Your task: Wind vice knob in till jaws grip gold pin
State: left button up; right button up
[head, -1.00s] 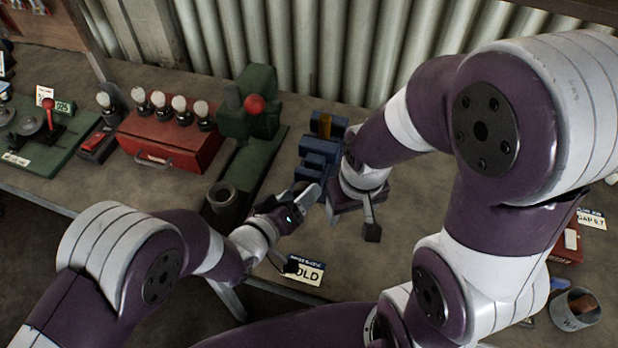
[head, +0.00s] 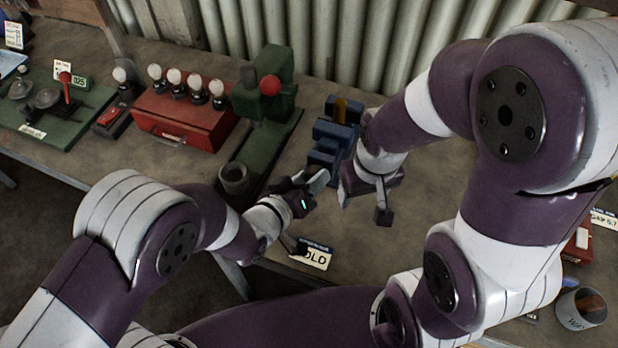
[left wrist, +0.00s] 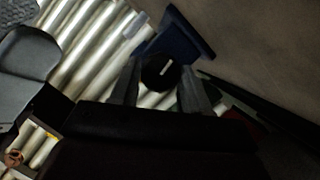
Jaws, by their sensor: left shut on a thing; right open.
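The blue vice (head: 322,158) stands on the bench at the centre of the head view. The gold pin (head: 340,110) stands upright between its upper blocks; any gap at the jaws is too small to tell. My left gripper (head: 318,182) is at the vice's near end. In the left wrist view, the dark round knob (left wrist: 160,72) with a white mark sits between its fingers, which are shut on it. The blue vice body (left wrist: 180,42) shows behind the knob. My right gripper (head: 362,190) is open beside the vice's right side; its fingertips are partly hidden.
A green press (head: 268,110) with a red ball stands left of the vice, with a dark cup (head: 235,178) before it. A sign (head: 315,255) lies near the front edge. A mug (head: 580,308) is at right.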

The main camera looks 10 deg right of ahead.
pick_arm(q)
jog(key=m+y, duration=0.1)
jog(key=m+t+y, duration=0.1)
jog(key=m, duration=0.1)
jog(key=shift+s+d, duration=0.15)
jog(key=shift+d, duration=0.05)
jog(key=shift+m+t+y+p, duration=0.3)
jog(key=shift+m+t+y, duration=0.2)
jog(key=shift+m+y, duration=0.65)
jog(key=shift+m+h, duration=0.25)
jog(key=shift+m, duration=0.1)
jog(key=o, duration=1.1)
jog(key=shift+c, duration=0.2)
jog(key=shift+d, duration=0.1)
